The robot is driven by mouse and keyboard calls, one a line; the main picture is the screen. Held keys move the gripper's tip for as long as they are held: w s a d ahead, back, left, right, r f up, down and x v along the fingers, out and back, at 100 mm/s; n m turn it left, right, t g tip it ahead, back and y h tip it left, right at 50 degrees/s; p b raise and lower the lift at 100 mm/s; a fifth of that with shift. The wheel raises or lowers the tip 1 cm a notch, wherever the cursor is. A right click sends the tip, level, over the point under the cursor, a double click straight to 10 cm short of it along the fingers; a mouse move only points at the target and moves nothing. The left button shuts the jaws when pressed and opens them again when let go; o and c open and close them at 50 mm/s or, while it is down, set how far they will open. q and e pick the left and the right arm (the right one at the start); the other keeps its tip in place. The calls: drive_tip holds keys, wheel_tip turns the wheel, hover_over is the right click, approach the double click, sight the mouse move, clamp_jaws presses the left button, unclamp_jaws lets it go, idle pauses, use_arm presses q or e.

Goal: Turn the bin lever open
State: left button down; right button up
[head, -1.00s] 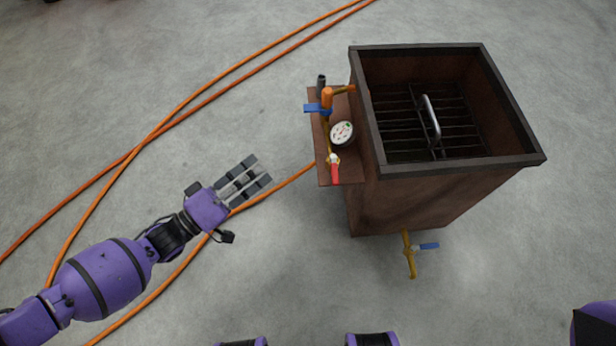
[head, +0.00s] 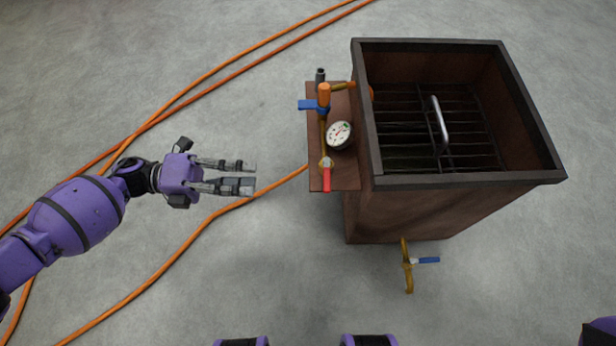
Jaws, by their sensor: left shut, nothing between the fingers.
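The dark metal bin (head: 455,205) stands open-topped at the right, with a slatted grate inside. A brass pipe with a blue lever (head: 428,260) comes out low at its front; this lever points right. The side shelf carries a red lever (head: 327,178) pointing toward me and another blue lever (head: 309,105) pointing left. The frames do not label which one is the bin lever. My left gripper (head: 254,175) is shut and empty, its fingers pointing right toward the shelf, clearly apart from it. My right gripper is out of view.
A round white gauge (head: 339,134) and an orange-topped fitting (head: 324,95) sit on the brown shelf (head: 345,178). A metal handle (head: 440,125) lies over the grate. Orange hoses (head: 165,258) run across the concrete floor.

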sight(327, 180)
use_arm(q)
drive_tip(key=d+b, duration=0.2)
drive_tip(key=d, duration=1.1)
drive_tip(key=shift+s, duration=0.35)
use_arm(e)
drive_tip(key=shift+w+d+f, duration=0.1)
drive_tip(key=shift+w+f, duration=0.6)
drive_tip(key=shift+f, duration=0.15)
use_arm(q)
drive_tip(key=shift+d, duration=0.1)
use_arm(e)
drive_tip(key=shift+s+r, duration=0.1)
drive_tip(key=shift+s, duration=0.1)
use_arm(q)
drive_tip(key=shift+s+d+n+t+p, duration=0.2)
drive_tip(key=shift+d+n+t+p, duration=0.45)
drive_tip(key=shift+t+p, duration=0.25)
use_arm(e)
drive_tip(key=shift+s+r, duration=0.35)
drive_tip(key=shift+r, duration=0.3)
use_arm(q)
drive_tip(key=shift+a, duration=0.15)
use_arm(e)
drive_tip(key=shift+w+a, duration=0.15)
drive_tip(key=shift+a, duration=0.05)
